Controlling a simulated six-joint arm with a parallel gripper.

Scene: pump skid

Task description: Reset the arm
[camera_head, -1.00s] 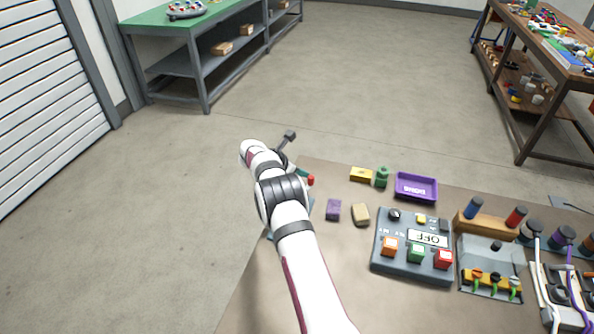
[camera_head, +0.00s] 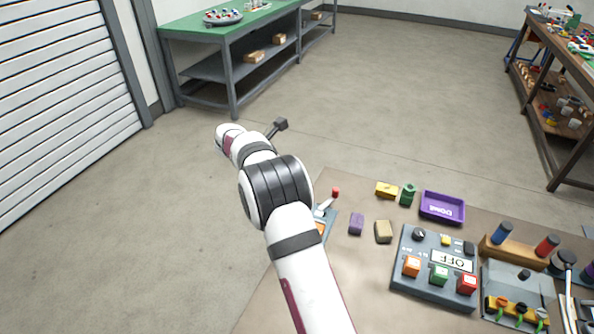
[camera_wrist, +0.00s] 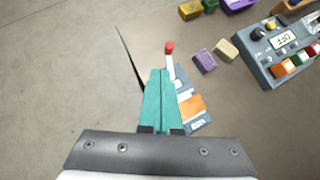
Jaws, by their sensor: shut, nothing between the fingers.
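My gripper shows in the wrist view (camera_wrist: 162,98) as two teal fingers pressed together, shut with nothing between them. In that view its fingers cover part of a grey-blue device with an orange panel (camera_wrist: 192,107) and a red-tipped lever (camera_wrist: 169,48). I cannot tell from this whether the fingers touch it. In the head view my arm reaches out past the left edge of the table, and the fingers are hidden behind the arm. The red lever tip (camera_head: 336,191) shows just right of my arm there.
Open floor (camera_head: 390,100) lies beyond. A green-topped bench (camera_head: 195,28) stands behind.

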